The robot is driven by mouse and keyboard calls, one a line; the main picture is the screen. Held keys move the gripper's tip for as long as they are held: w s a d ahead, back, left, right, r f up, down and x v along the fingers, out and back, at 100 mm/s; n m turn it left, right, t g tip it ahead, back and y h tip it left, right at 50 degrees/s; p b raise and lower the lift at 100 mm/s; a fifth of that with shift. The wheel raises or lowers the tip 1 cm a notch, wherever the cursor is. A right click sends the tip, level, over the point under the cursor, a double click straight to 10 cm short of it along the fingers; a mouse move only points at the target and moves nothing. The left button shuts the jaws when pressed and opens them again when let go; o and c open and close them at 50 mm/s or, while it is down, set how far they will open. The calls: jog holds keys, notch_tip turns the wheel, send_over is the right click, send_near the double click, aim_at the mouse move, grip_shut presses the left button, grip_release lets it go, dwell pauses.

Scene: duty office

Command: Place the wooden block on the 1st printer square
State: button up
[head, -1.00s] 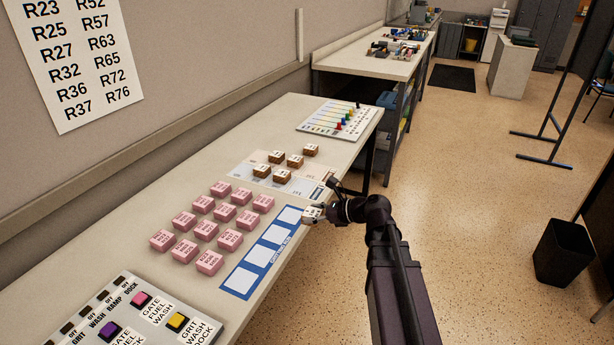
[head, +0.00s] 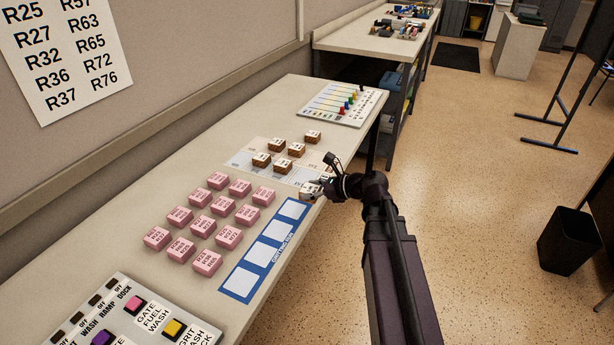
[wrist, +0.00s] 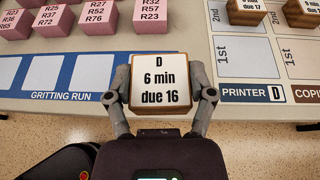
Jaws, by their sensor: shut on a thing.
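The wooden block (wrist: 160,84) has a white top reading "D 6 min due 16". My gripper (wrist: 160,92) is shut on it, one finger on each side. In the head view my gripper (head: 314,188) holds the block at the bench's right edge, between the blue strip and the paper mat. The printer's 1st square (wrist: 240,62) is bare, to the right of the block in the wrist view, above the "PRINTER D" label (wrist: 252,94). Another wooden block (wrist: 248,11) stands on the printer's 2nd square.
The blue gritting-run strip (wrist: 62,98) with white squares lies left of the block. Several pink blocks (head: 207,263) stand beside it. Other wooden blocks (head: 313,137) stand on the mat. A slider board (head: 345,103) lies beyond. A button panel (head: 140,322) is at the near end.

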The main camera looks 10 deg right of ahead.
jog(key=shift+d, duration=0.1)
jog(key=shift+m+t, duration=0.3)
jog(key=d, duration=0.5)
jog(key=shift+r, duration=0.15)
jog(key=b, duration=0.1)
send_over(305, 177)
jog(key=shift+w+d+f, duration=0.1)
jog(key=shift+f, duration=0.65)
jog(key=shift+f, duration=0.1)
jog(key=shift+f+b, duration=1.65)
jog(key=shift+b, duration=0.2)
jog(key=shift+f, duration=0.1)
jog(key=o, duration=1.1)
